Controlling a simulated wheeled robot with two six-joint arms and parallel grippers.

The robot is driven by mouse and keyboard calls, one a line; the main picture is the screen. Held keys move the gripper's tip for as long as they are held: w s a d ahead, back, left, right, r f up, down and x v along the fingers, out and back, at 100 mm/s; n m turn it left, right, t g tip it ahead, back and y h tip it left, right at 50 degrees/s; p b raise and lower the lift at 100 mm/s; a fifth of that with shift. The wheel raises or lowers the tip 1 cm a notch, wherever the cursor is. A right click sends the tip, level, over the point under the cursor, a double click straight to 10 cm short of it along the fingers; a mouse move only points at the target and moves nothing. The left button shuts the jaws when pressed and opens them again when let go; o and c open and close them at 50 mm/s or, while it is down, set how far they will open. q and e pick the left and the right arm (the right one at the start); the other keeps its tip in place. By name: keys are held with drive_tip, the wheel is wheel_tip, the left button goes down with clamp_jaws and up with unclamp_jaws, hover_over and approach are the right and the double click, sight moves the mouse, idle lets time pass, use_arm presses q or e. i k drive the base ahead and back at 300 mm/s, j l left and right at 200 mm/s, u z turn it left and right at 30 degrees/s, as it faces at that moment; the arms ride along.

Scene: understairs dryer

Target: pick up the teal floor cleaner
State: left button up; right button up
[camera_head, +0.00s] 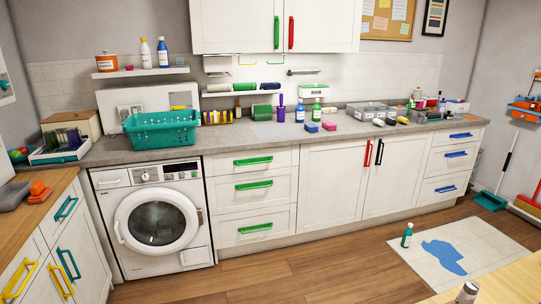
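Nothing is touching the bottle. Neither of my grippers shows in the head view.
Wooden floor (300,275) is open in front of the white cabinets and the dryer-like machine (158,220). A wooden tabletop (500,285) with a grey cylindrical object (467,292) fills the lower right corner. A teal dustpan (490,200) stands at the far right.

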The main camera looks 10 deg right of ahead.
sight(406, 241)
drive_tip(key=i, duration=0.55)
drive_tip(key=i+j+z, duration=0.1)
drive_tip(key=i, duration=0.5)
drive_tip(key=i+j+z, duration=0.1)
drive_tip(key=i, duration=0.45)
drive_tip(key=i+z, duration=0.45)
drive_tip(key=i+j+z, duration=0.15)
drive_tip(key=z, duration=0.3)
drive_tip(key=i+j+z, duration=0.25)
drive_tip(key=z, duration=0.2)
drive_tip(key=i+j+z, duration=0.35)
drive_tip(key=z, duration=0.15)
drive_tip(key=i+j+z, duration=0.2)
drive_tip(key=j, duration=0.2)
drive_tip(key=i+l, duration=0.1)
drive_tip(key=i, duration=0.15)
